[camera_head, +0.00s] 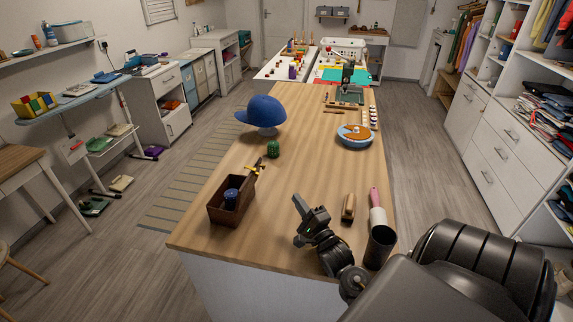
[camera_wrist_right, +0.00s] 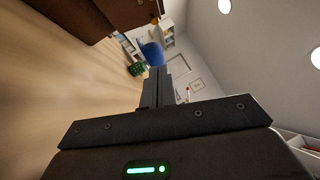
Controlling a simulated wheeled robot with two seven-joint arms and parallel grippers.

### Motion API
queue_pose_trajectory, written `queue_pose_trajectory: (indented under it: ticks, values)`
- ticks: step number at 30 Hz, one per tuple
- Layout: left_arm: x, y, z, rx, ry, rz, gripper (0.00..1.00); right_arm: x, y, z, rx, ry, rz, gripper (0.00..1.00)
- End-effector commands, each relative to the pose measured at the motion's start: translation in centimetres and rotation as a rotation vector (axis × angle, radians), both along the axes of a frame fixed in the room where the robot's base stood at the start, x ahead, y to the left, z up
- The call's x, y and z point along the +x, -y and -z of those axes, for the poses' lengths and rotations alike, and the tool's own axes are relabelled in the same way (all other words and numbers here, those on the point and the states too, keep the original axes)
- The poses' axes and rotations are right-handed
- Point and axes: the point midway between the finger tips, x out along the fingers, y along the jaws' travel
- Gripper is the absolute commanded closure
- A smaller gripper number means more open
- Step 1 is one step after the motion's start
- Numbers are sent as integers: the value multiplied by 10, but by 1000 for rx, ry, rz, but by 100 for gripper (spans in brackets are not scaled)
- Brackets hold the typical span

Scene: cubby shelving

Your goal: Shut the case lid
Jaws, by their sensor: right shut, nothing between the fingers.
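A dark brown wooden case (camera_head: 214,215) stands on the near left part of the wooden worktop, open at the top. A blue round item (camera_head: 230,198) is inside it. A narrow brown piece with a yellow part (camera_head: 254,168) rises at its far right corner; I cannot tell whether it is the lid. In the right wrist view the brown case (camera_wrist_right: 62,18) fills the upper left, close by. My right gripper (camera_head: 311,213) is shut and empty, to the right of the case and apart from it. Its fingers also show in the wrist view (camera_wrist_right: 157,82). My left gripper is out of view.
On the worktop (camera_head: 300,150), a green ball-like item (camera_head: 273,149) and a blue cap (camera_head: 262,112) stand beyond the case. A wooden-backed brush (camera_head: 348,208), a pink-handled item (camera_head: 376,205) and a black cup (camera_head: 379,248) are right of my gripper. The middle is clear.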

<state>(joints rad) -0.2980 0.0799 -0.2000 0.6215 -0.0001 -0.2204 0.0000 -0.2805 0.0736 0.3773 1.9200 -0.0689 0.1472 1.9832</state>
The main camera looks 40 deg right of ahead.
Motion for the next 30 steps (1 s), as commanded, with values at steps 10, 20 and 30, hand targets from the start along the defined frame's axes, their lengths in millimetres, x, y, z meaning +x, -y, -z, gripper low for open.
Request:
queue_pose_trajectory:
  ticks: [10, 20, 30]
  values:
    - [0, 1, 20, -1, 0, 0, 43, 66, 14, -16, -3, 6, -2, 100]
    - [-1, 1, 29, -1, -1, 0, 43, 108, 3, -32, -1, 4, -3, 100]
    - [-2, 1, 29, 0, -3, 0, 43, 116, -3, -35, -1, 1, -2, 100]
